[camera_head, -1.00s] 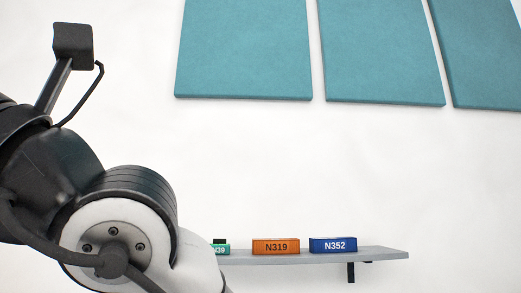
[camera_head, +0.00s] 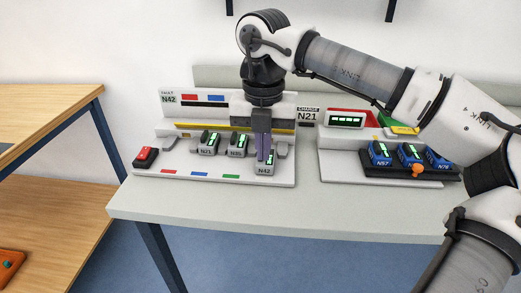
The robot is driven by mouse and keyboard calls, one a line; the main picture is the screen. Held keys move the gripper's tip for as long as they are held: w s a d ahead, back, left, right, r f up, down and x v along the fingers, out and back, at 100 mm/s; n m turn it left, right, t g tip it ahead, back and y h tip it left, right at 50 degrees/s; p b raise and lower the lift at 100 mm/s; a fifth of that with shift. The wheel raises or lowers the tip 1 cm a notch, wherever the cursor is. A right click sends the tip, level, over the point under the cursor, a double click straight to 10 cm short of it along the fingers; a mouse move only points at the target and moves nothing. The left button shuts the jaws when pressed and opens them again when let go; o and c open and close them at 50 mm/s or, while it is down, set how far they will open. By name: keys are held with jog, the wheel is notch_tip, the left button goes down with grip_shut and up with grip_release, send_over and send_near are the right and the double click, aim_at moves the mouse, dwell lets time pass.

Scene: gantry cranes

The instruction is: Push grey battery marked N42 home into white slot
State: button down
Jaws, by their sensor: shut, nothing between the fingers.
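The grey battery marked N42 (camera_head: 264,171) sits at the front right of the white left-hand station, with a green display on its top. My gripper (camera_head: 265,160) points down with its fingers shut and empty, right at the back of this battery. I cannot tell whether the fingertips touch it. The fingers and wrist hide the area behind the battery, so the white slot and how deep the battery sits in it cannot be made out. A sign reading N42 (camera_head: 168,99) stands at the station's back left.
Two more grey batteries, one marked N21 (camera_head: 208,146) and another (camera_head: 236,147), stand left of my gripper. A red switch (camera_head: 145,155) is at the left. Blue batteries (camera_head: 410,155) sit in a black tray on the right. The table's front strip (camera_head: 270,212) is clear.

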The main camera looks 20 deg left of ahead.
aim_at(264, 180)
notch_tip(264, 180, down, 9)
jog(key=shift+r+p, duration=0.15)
jog(key=shift+p, duration=0.15)
jog(key=shift+w+a+r+p, duration=0.1)
jog(key=shift+w+a+p, duration=0.15)
jog(key=shift+w, duration=0.35)
jog(key=shift+w+a+r+p, duration=0.1)
jog(key=shift+w+a+p, duration=0.15)
jog(key=shift+w, duration=0.35)
jog(key=shift+w+a+f, duration=0.15)
jog(key=shift+w, duration=0.55)
jog(key=w, duration=0.2)
jog(key=w+a, duration=0.1)
jog(key=w, duration=0.3)
jog(key=shift+a, duration=0.35)
jog(key=shift+w, duration=0.3)
